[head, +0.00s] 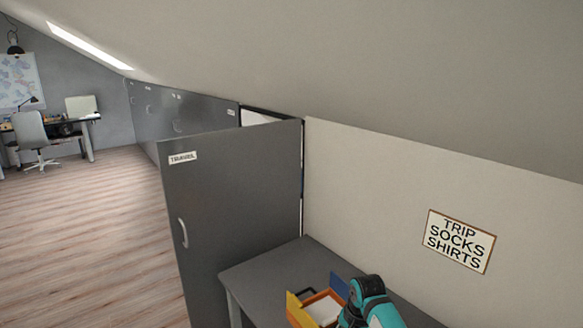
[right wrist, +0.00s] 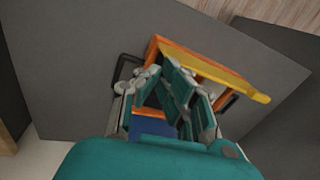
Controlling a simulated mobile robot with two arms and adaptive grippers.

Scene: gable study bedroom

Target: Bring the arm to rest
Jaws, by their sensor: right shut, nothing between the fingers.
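My right arm (head: 370,303) comes in at the bottom of the head view, over the grey table. My right gripper (right wrist: 178,82) shows in the right wrist view with its teal fingers shut and empty. It is above an orange box (right wrist: 225,75) with a raised yellow flap (right wrist: 245,88). In the head view the orange box (head: 300,318) is just left of my arm, which hides part of it. Whether the fingers touch the box I cannot tell. My left gripper is not in view.
The grey table (head: 262,270) stands against a pale wall with a "TRIP SOCKS SHIRTS" sign (head: 459,241). A grey door labelled "TRAVEL" (head: 235,200) stands open beside it. The wooden floor (head: 90,220) at left is clear. A desk chair (head: 32,132) is far back.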

